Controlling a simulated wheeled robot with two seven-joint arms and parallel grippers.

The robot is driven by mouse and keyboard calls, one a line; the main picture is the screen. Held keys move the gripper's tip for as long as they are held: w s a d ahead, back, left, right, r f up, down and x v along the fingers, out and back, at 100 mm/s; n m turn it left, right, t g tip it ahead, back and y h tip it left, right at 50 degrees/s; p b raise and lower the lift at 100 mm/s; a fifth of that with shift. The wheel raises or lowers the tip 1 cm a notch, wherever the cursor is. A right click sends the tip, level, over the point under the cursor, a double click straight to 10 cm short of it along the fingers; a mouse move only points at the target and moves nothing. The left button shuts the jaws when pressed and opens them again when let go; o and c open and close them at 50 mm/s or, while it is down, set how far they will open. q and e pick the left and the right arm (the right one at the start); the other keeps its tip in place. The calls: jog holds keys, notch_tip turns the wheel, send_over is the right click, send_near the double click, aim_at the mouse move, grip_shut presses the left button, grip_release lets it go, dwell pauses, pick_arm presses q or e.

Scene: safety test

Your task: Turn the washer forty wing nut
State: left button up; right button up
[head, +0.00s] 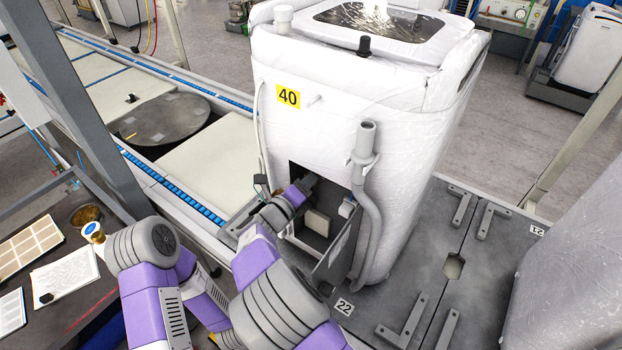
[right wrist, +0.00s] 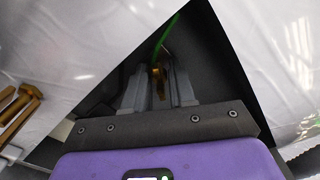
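The white, film-wrapped washer (head: 340,120) bears a yellow 40 label (head: 288,97). A dark square opening is low in its front, with a panel (head: 333,255) hanging out below. My right gripper reaches into this opening; its tips are hidden in the head view. In the right wrist view its two grey fingers (right wrist: 158,88) stand close together inside the dark opening. A small brass-coloured piece, seemingly the wing nut (right wrist: 157,72), shows at the narrow gap between the fingertips. I cannot tell whether they grip it. My left gripper is not in view.
A grey hose (head: 368,210) runs down the washer beside the opening. Another wrapped machine (head: 580,260) stands at the right. A conveyor (head: 190,150) runs behind my arms. Brass-coloured parts (right wrist: 18,108) lie left of the fingers in the wrist view. A green wire (right wrist: 167,35) is above them.

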grip_shut()
